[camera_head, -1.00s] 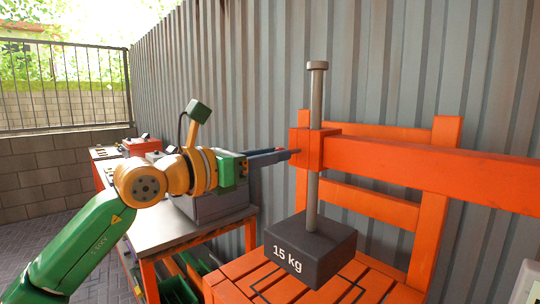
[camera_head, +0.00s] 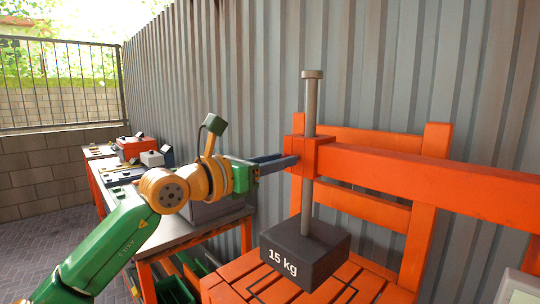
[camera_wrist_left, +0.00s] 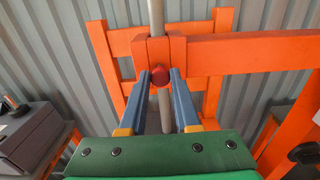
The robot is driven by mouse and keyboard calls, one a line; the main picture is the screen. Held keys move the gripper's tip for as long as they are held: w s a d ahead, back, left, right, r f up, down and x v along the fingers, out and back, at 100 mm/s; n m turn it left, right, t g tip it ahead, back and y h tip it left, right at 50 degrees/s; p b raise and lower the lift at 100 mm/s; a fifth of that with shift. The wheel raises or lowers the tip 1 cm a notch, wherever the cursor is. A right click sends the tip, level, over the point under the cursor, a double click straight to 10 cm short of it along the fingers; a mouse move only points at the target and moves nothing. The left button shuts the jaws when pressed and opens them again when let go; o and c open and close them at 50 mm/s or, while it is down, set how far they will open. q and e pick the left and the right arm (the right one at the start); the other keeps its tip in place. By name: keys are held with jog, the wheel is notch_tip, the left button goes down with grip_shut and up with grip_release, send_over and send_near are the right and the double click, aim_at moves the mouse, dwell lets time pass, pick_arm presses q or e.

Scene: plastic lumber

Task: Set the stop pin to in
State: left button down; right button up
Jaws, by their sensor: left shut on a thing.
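The stop pin shows as a round red knob (camera_wrist_left: 160,75) on the front of the orange collar (camera_wrist_left: 150,50) in the left wrist view. The collar is around a grey upright rod (camera_head: 310,100). My left gripper (camera_wrist_left: 160,78) has its two blue fingers on either side of the knob, shut on it. In the head view my left gripper (camera_head: 290,161) reaches the left side of the collar, and its fingers hide the knob there. How deep the pin sits cannot be told. My right gripper is not in view.
A dark 15 kg block (camera_head: 306,255) is at the rod's lower end, above an orange slatted seat (camera_head: 240,290). An orange beam (camera_head: 420,175) runs right from the collar. A workbench (camera_head: 185,232) with boxes stands at left, against a corrugated wall (camera_head: 400,60).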

pick_arm(q)
jog(key=shift+r, duration=0.1)
jog(key=c, duration=0.7)
grip_release()
jog(key=shift+o, duration=0.3)
jog(key=shift+w+d, duration=0.15)
jog(key=shift+w, duration=0.05)
jog(key=b+v, duration=0.4)
jog(key=v, duration=0.3)
jog(key=shift+b, duration=0.35)
